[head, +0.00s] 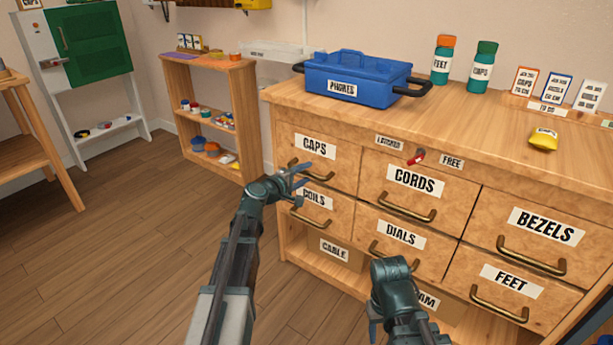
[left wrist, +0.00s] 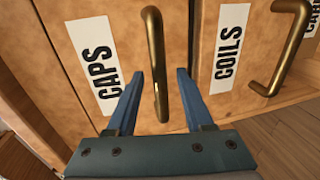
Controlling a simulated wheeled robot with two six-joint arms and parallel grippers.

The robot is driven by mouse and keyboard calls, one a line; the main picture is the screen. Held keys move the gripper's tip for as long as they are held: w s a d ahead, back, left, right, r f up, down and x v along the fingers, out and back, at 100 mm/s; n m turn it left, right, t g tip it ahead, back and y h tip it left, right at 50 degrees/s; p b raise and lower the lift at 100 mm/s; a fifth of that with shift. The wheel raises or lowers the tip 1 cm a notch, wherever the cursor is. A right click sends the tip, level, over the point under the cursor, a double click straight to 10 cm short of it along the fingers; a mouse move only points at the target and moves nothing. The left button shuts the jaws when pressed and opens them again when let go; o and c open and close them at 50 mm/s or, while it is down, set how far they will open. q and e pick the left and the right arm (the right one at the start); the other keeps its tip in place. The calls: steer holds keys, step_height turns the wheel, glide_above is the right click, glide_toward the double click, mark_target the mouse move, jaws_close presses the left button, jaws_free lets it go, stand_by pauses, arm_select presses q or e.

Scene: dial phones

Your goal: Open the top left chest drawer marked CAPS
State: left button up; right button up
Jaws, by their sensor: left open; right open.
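The CAPS drawer (head: 343,163) is the top left drawer of the wooden chest and looks shut. Its white CAPS label also shows in the left wrist view (left wrist: 92,65). Its brass handle (left wrist: 156,62) lies between the two blue fingers of my left gripper (left wrist: 157,98), which is open. In the head view my left gripper (head: 303,180) is in front of this drawer and hides part of the handle. I cannot tell whether a finger touches the handle. My right gripper (head: 374,325) is low in front of the chest, mostly hidden behind its own wrist.
The COILS drawer (head: 335,217) is just below, with its handle (left wrist: 286,50) near the left gripper. A red knob (head: 416,157) sits between LOCKED and FREE labels. A blue PHONES box (head: 354,80) stands on top. Open floor (head: 130,240) lies to the left.

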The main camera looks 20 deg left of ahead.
arm_select(q)
steer(key=shift+w+d+f, duration=0.15)
steer(key=shift+w+d, duration=0.1)
steer(key=shift+w, duration=0.4)
steer(key=shift+c, duration=0.2)
jaws_close()
stand_by(0.9)
